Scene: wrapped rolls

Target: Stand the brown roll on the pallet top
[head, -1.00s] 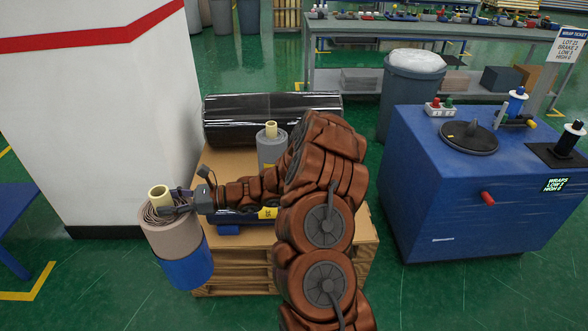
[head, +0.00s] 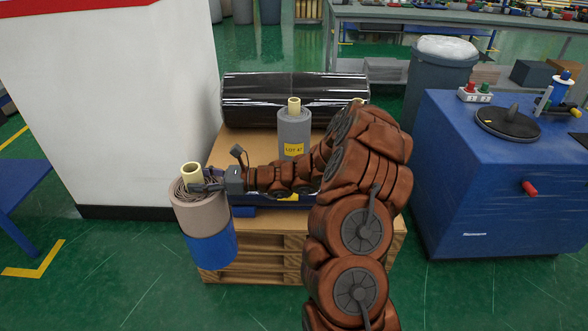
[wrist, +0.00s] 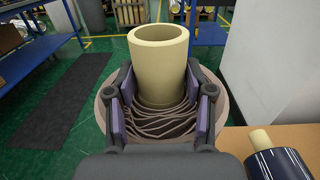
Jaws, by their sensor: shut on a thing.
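The brown roll (head: 200,217) is a brown cylinder with a blue lower part and a cream core. It hangs roughly upright at the pallet's front left corner, in front of the pallet side. My gripper (head: 207,185) is shut on it at the top. In the wrist view the fingers (wrist: 165,108) flank the cream core (wrist: 158,68), down at the roll's wrinkled top face. The pallet top (head: 233,146) is light brown and lies right of and behind the roll; its edge also shows in the wrist view (wrist: 238,138). My arm hides part of the pallet.
A grey roll (head: 293,128) stands on the pallet. A black wrapped roll (head: 300,98) lies along the back. A dark blue roll (wrist: 283,165) with a cream core is near the gripper. A white pillar (head: 110,110) rises left; a blue machine (head: 470,190) stands right.

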